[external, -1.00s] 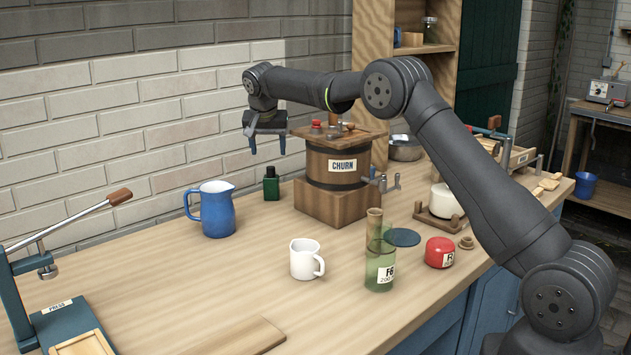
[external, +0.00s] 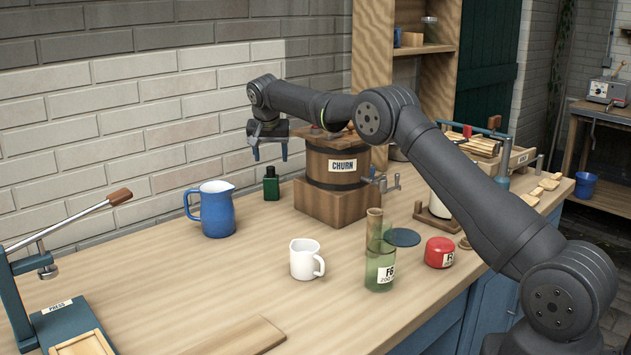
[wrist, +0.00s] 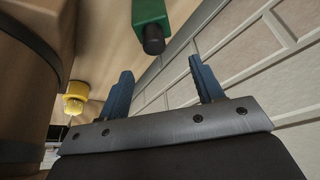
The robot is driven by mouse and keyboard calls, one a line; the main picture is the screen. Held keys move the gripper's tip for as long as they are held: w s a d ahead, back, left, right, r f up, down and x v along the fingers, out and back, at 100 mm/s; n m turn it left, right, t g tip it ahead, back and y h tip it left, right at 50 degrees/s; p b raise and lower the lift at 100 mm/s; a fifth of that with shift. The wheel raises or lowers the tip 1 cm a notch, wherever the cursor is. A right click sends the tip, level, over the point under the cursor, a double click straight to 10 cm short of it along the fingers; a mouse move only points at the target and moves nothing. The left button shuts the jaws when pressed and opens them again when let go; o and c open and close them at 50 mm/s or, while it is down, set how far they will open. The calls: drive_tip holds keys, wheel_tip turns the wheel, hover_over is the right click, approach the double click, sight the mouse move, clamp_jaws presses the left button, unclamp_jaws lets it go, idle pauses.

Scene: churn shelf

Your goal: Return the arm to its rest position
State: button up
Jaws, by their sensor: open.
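My gripper (external: 270,151) is at the back of the bench, in the air just left of the top of the wooden churn (external: 330,168). Its two blue fingers are apart and hold nothing; they also show in the wrist view (wrist: 162,92). A dark green bottle (external: 271,185) stands on the bench below the gripper, and it shows beyond the fingers in the wrist view (wrist: 150,20). My arm reaches across above the churn and hides part of its lid.
A blue jug (external: 214,212), a white mug (external: 306,260), a green glass jar (external: 380,262) and a red tin (external: 439,252) stand on the bench (external: 190,290). A lever press (external: 65,318) is at the left. A brick wall (external: 120,130) rises close behind the gripper.

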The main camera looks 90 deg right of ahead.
wheel_tip(320, 180, up, 7)
drive_tip(key=s+a+r+n+t, duration=0.1)
drive_tip(key=s+a+n, duration=0.1)
drive_tip(key=a, duration=0.6)
drive_tip(key=s+a+r+n, duration=0.1)
drive_tip(key=s+a+n, duration=0.2)
drive_tip(key=a, duration=0.6)
drive_tip(key=shift+a+t, duration=0.3)
drive_tip(key=shift+t, duration=0.1)
idle(0.4)
drive_tip(key=shift+s+r+y, duration=0.1)
drive_tip(key=shift+y, duration=0.2)
